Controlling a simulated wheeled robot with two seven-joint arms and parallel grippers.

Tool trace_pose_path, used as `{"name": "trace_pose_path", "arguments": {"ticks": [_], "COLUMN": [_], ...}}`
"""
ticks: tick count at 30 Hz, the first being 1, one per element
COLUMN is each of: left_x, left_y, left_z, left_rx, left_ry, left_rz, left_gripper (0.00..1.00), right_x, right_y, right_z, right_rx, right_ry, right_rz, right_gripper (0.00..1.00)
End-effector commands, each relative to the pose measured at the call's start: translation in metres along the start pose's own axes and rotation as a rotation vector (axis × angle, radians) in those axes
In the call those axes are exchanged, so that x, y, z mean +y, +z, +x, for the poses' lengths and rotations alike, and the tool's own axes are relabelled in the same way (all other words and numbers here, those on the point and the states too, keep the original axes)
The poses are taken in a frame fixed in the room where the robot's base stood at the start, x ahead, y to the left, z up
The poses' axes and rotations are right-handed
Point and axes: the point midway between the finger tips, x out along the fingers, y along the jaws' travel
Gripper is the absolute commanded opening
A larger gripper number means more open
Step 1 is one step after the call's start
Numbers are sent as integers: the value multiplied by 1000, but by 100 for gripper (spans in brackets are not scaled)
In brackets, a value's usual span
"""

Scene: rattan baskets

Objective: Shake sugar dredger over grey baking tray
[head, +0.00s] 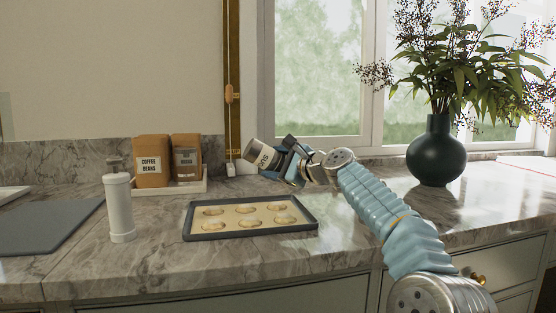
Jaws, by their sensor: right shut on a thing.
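The grey baking tray (250,234) lies flat on the marble counter, with several round pieces on its beige inner surface. The fingers and the dredger's right end partly hide each other. My left gripper is not in view.
A white mill (120,208) stands left of the tray. Two brown bags, one labelled coffee beans (151,163), stand in a white holder behind. A grey board (50,228) lies at far left. A dark vase (436,152) with a plant stands at right.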

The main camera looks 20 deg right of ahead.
Motion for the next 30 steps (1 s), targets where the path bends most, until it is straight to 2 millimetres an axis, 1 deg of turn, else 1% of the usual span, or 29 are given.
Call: {"name": "trace_pose_path", "arguments": {"ticks": [11, 23, 30], "left_x": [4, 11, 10], "left_y": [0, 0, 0], "left_z": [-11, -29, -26], "left_rx": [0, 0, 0], "left_ry": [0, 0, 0], "left_rz": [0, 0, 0], "left_gripper": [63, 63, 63], "right_x": [23, 50, 68], "right_y": [39, 81, 103], "right_z": [24, 50, 67], "right_rx": [-3, -3, -3], "right_ry": [2, 2, 2], "right_rz": [-1, 0, -2], "right_gripper": [31, 31, 31]}}
